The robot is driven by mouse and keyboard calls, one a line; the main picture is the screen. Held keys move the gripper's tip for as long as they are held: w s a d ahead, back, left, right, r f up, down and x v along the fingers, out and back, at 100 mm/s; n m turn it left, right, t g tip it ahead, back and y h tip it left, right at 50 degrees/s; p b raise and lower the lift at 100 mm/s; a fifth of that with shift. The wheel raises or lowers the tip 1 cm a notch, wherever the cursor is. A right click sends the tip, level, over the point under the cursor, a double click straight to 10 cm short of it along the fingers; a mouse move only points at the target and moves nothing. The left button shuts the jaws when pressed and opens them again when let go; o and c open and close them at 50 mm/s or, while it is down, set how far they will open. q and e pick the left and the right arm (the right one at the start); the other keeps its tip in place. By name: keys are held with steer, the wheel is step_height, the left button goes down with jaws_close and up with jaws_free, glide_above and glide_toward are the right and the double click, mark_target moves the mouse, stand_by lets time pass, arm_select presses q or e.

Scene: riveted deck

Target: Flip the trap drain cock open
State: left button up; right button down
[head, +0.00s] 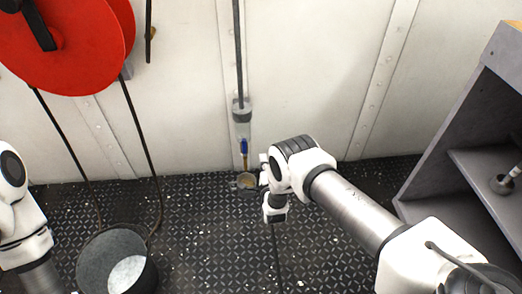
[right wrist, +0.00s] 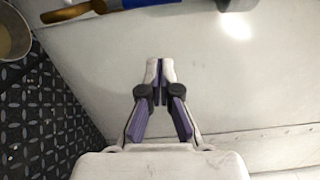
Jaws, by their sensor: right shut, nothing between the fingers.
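The trap drain cock is on a vertical pipe against the white wall, with a grey fitting (head: 242,110) above it. Its blue lever (head: 243,148) hangs in line with the pipe, above a brass outlet (head: 246,164). In the right wrist view the blue lever (right wrist: 150,3) is cut off by the top edge, with the brass piece (right wrist: 75,13) to its left. My right gripper (right wrist: 160,68) is shut and empty, apart from the lever, in front of bare wall. In the head view it is just right of the outlet, its fingers partly hidden. My left gripper is out of view.
A small cup (head: 246,181) is under the outlet on the dark patterned floor. A grey bucket (head: 90,264) stands at the lower left below a red reel (head: 75,40) with hanging hoses. A grey shelf unit (head: 440,130) is at the right.

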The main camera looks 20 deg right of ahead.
arm_select(q)
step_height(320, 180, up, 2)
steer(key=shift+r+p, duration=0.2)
steer(key=shift+p, duration=0.5)
arm_select(e)
steer(key=v, duration=0.5)
steer(key=shift+s, duration=0.15)
